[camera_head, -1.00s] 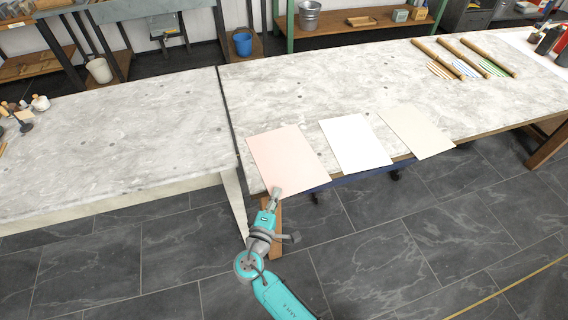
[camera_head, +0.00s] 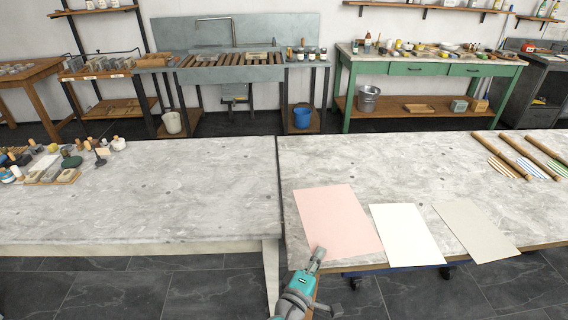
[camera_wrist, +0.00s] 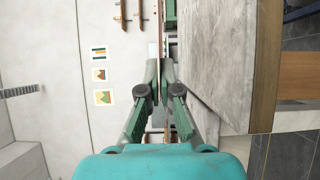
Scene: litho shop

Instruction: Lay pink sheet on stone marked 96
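The pink sheet (camera_head: 338,220) is at the front left corner of the right-hand table, its near edge at the table's front edge. My gripper (camera_head: 317,255) is at the sheet's near left corner. In the wrist view its fingers (camera_wrist: 160,78) are together, with a thin edge-on line running out from between them, which looks like the sheet. I cannot make out a stone marked 96; no number is legible in these views.
A white sheet (camera_head: 407,234) and a grey-beige sheet (camera_head: 475,230) lie right of the pink one. Rolled tubes (camera_head: 520,155) lie farther right. The left table (camera_head: 190,190) is mostly bare, with small blocks and tools (camera_head: 60,165) at its far left. A green bench (camera_head: 430,70) stands behind.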

